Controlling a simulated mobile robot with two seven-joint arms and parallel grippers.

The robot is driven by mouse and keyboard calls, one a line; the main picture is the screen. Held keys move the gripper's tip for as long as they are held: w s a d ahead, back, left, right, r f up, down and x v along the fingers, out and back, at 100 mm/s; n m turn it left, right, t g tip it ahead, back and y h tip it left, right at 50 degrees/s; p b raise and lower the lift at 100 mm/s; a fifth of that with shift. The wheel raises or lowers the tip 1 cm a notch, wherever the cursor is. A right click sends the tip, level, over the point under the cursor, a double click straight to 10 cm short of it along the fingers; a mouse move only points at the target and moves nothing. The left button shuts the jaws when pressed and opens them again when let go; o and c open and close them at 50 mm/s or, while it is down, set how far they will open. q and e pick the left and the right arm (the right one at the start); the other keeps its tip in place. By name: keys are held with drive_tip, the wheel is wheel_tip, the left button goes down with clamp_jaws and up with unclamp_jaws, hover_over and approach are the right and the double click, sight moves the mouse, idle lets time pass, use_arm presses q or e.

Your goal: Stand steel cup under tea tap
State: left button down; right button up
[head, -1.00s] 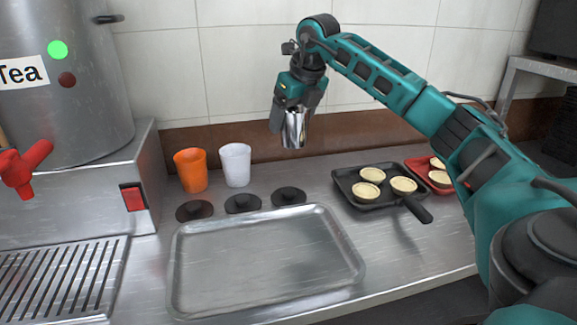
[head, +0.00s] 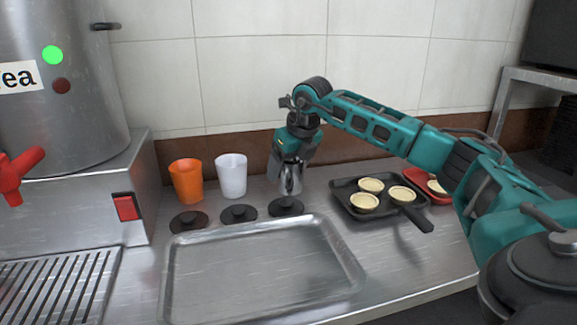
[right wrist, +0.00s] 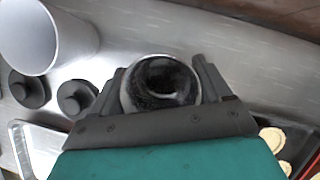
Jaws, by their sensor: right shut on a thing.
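The steel cup (head: 291,181) is upright in my right gripper (head: 290,168), which is shut on it. The cup is low, just above or behind the rightmost black lid; I cannot tell whether it touches the counter. In the right wrist view the cup (right wrist: 160,84) sits between the two fingers, and I look down into its dark inside. The tea urn (head: 70,95) stands at the left with a partly cut-off Tea label. Its red tap (head: 20,175) is at the left edge, above the slotted drip grate (head: 58,285). My left gripper is not in view.
An orange cup (head: 187,181) and a white cup (head: 231,176) stand left of the steel cup. Black lids (head: 239,214) lie in front of them. An empty metal tray (head: 262,270) fills the front. A black pan (head: 378,210) with tarts and a red tray (head: 425,184) are at the right.

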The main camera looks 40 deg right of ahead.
drive_tip(key=o, duration=1)
drive_tip(key=shift+f, duration=0.1)
